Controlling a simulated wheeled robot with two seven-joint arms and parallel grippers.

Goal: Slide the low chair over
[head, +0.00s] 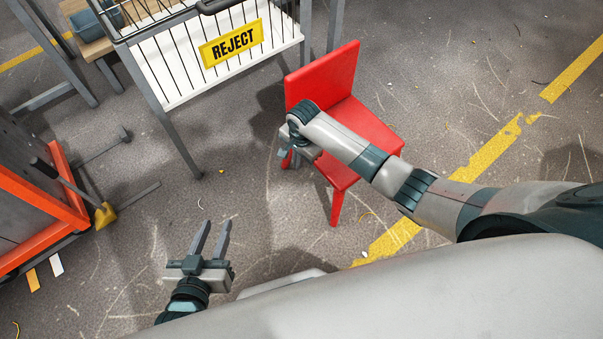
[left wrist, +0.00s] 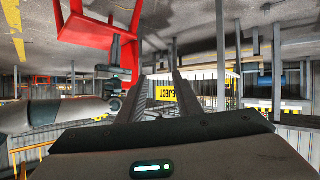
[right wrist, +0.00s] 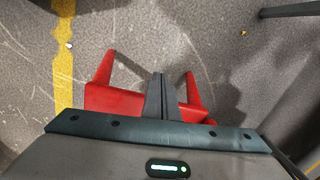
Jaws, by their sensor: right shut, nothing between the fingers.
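The low red chair (head: 373,121) stands upright on the floor right of centre in the head view, its backrest toward the far side. My right arm reaches across its seat. My right gripper (head: 294,157) is at the chair's left side; its fingertips are hidden in the head view. In the right wrist view the fingers (right wrist: 160,78) are closed together, empty, over the red seat (right wrist: 115,98); I cannot tell if they touch it. My left gripper (head: 215,222) is open and empty, low over bare floor left of the chair. The chair shows upper left in the left wrist view (left wrist: 97,33).
A wire cart with a yellow REJECT sign (head: 231,43) stands just left of the chair's back. An orange-framed unit (head: 40,205) is at the left. A yellow floor line (head: 487,152) runs right of the chair. Floor between the unit and the chair is mostly clear.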

